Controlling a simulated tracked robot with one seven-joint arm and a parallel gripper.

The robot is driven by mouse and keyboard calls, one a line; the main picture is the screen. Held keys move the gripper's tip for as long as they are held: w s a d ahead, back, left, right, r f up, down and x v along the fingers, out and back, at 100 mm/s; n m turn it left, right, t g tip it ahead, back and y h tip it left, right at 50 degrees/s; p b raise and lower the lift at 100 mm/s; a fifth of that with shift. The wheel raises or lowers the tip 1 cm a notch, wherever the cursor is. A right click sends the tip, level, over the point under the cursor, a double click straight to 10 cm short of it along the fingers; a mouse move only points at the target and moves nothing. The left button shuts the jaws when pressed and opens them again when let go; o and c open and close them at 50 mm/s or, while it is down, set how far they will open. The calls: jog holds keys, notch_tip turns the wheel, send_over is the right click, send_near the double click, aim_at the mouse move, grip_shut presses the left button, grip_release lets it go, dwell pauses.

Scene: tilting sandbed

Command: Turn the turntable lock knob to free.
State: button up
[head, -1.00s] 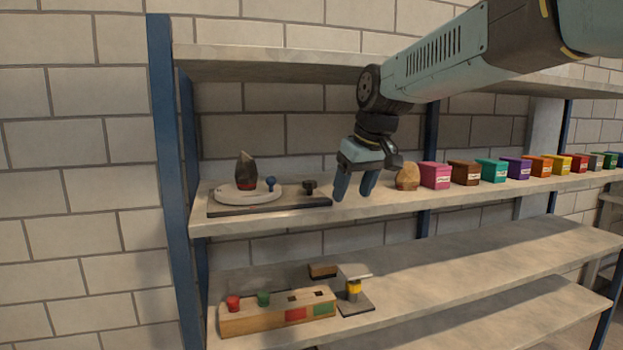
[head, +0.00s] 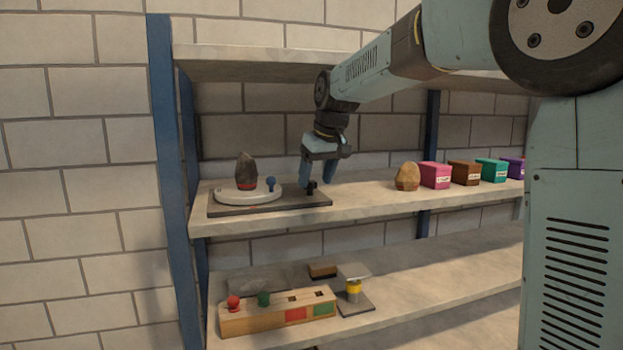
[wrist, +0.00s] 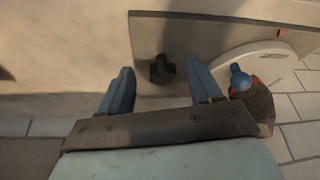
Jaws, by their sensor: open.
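The black lock knob (head: 311,187) stands at the right end of the dark base board (head: 225,209) on the upper shelf. My gripper (head: 318,184) is open and points down above and about the knob. In the wrist view the knob (wrist: 162,70) appears beyond and between the two open fingertips (wrist: 163,80), with no contact visible. The white turntable (head: 235,196) sits on the board's left part, bearing a dark grey pointed stone with a red band (head: 246,172). A blue-topped peg (head: 271,184) stands at the turntable's right side and also shows in the wrist view (wrist: 240,78).
A wooden block with red and green knobs (head: 280,312) is on the shelf below. A blue post (head: 165,150) bounds the left.

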jog(key=shift+w+a, duration=0.5)
jog(key=shift+w, duration=0.35)
jog(key=shift+w+a+f, duration=0.1)
jog(key=shift+w+f, duration=0.15)
jog(key=shift+f, duration=0.3)
jog(key=c, duration=0.9)
jog(key=shift+c, duration=0.7)
